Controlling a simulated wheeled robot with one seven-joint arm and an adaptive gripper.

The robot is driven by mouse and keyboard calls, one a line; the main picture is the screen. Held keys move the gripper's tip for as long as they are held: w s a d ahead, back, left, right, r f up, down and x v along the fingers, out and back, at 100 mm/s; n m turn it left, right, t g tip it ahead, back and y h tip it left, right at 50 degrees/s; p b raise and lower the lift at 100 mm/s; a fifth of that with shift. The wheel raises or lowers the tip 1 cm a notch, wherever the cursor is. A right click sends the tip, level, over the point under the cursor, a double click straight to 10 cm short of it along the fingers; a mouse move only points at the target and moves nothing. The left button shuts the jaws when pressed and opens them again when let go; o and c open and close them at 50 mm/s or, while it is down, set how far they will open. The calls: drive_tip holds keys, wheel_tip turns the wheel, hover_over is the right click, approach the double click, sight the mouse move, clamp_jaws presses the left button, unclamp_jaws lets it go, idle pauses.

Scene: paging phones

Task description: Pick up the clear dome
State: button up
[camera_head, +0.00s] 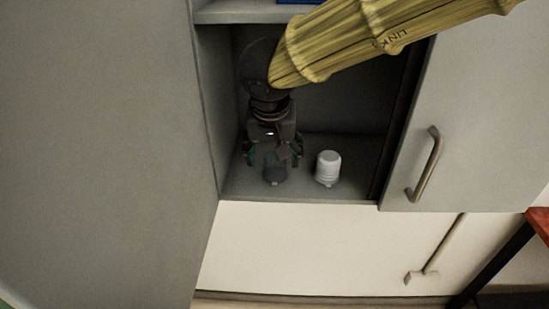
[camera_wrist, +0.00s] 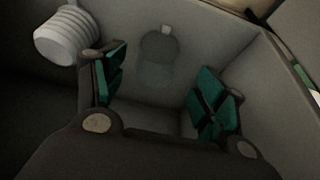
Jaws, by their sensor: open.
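The clear dome (camera_head: 275,174) stands on the cabinet shelf, see-through and hard to make out. In the wrist view the dome (camera_wrist: 158,58) shows faintly, beyond and between the green pads of my open gripper (camera_wrist: 165,90). In the head view my gripper (camera_head: 273,156) points down inside the cabinet, over the dome, and hides its upper part. The fingers are spread on either side with nothing visibly clamped. I cannot tell how deep the dome sits between the pads.
A white ribbed bottle-like object (camera_head: 328,168) stands just right of the dome; it also shows at the upper left in the wrist view (camera_wrist: 70,36). The cabinet's left wall (camera_head: 209,110) is close to my gripper. A door with a handle (camera_head: 424,165) is at right.

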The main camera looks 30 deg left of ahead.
sight(275, 162)
drive_tip(key=shift+w+f+p, duration=0.3)
drive_tip(key=shift+f, duration=0.25)
drive_tip(key=shift+p+x, duration=0.55)
drive_tip(key=shift+x, duration=1.6)
drive_tip(key=shift+w+a+r, duration=0.1)
drive_tip(key=shift+w+a, duration=0.05)
drive_tip(key=c, duration=1.1)
